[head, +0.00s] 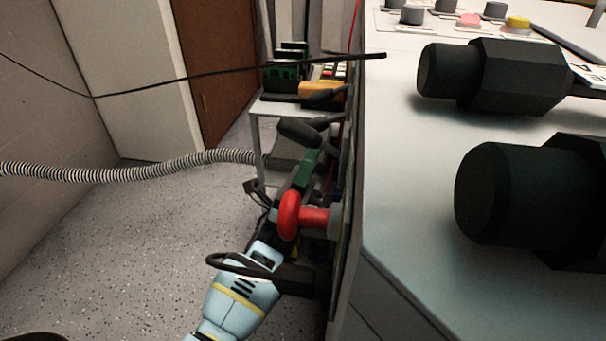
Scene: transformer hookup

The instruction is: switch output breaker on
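A pale blue arm of mine with yellow bands (238,300), which I take as the left one, comes up from the bottom edge, left of centre. Its dark gripper (268,232) is beside the cabinet's front face, close to a red mushroom-shaped knob (291,215). The fingers blend with dark parts there, so I cannot tell whether they are open or shut, or touch anything. The front face is seen almost edge-on. I cannot make out the output breaker. A green part (306,170) and black handles (299,131) stick out above the red knob. My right gripper is not in view.
The grey cabinet top (400,200) fills the right side, with large black connectors (505,75) and small coloured buttons. Behind stands a small shelf (285,107) holding electronics. A ribbed hose (130,170) and a black cable (200,78) cross the left. Speckled floor (130,260) is clear.

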